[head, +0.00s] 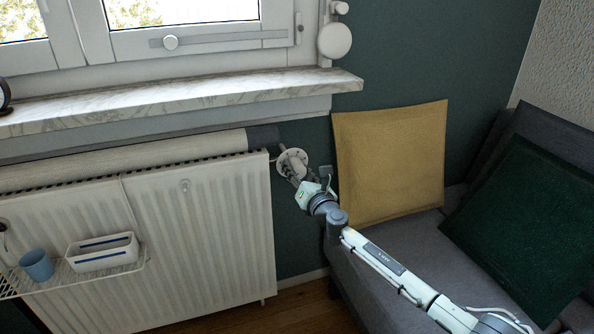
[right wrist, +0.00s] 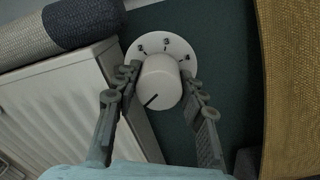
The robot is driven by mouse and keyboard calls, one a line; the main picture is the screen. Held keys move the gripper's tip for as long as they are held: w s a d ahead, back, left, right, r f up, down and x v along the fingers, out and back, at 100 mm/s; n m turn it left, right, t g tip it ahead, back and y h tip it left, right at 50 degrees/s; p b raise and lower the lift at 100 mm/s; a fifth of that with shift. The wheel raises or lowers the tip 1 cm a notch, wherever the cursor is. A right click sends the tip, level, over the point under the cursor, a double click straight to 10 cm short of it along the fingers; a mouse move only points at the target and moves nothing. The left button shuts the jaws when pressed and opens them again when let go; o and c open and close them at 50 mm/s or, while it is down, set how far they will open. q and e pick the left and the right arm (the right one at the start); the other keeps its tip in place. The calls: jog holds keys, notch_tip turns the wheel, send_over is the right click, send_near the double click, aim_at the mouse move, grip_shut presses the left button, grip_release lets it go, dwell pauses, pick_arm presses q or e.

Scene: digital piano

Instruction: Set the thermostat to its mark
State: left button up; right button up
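The thermostat (head: 292,160) is a white round fitting on the dark green wall, just right of the radiator. In the right wrist view it shows as a white knob (right wrist: 160,82) in front of a white disc (right wrist: 172,47) with several small dark marks. A dark pointer line on the knob's face points to the lower left. My right gripper (head: 297,176) is at the thermostat. In the right wrist view its fingers (right wrist: 160,78) lie on both sides of the knob and appear to press on it. My left gripper is not in view.
The radiator (head: 215,225) stands close on the left, with a wire shelf (head: 130,268) holding a blue cup (head: 37,265) and a white box (head: 102,252). The windowsill (head: 190,100) juts out above. A yellow cushion (head: 390,160) on the grey sofa (head: 405,250) is close on the right.

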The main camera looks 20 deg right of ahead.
jog(key=o, duration=0.5)
jog(key=shift+c, duration=0.2)
jog(key=s, duration=1.2)
jog(key=shift+d, duration=0.4)
jog(key=shift+f, duration=0.15)
jog(key=s+d+f+m+g+h, duration=0.3)
jog(key=s+f+m+g, duration=0.1)
jog(key=s+f+m, duration=0.4)
jog(key=s+d+f+m+g+h, duration=0.25)
jog(key=s+f+m, duration=0.35)
jog(key=f+m, duration=0.3)
jog(key=s+a+f+m+g+y, duration=0.1)
jog(key=s+f+m+g, duration=0.3)
jog(key=s, duration=0.6)
jog(key=s+a+f+m+g+y, duration=0.1)
jog(key=s+f+m+g+y, duration=0.1)
jog(key=s+f+m+g, duration=0.2)
jog(key=s+f+m, duration=0.2)
jog(key=s+m, duration=0.2)
jog(key=s, duration=0.2)
jog(key=shift+s+m, duration=0.25)
jog(key=shift+m, duration=0.15)
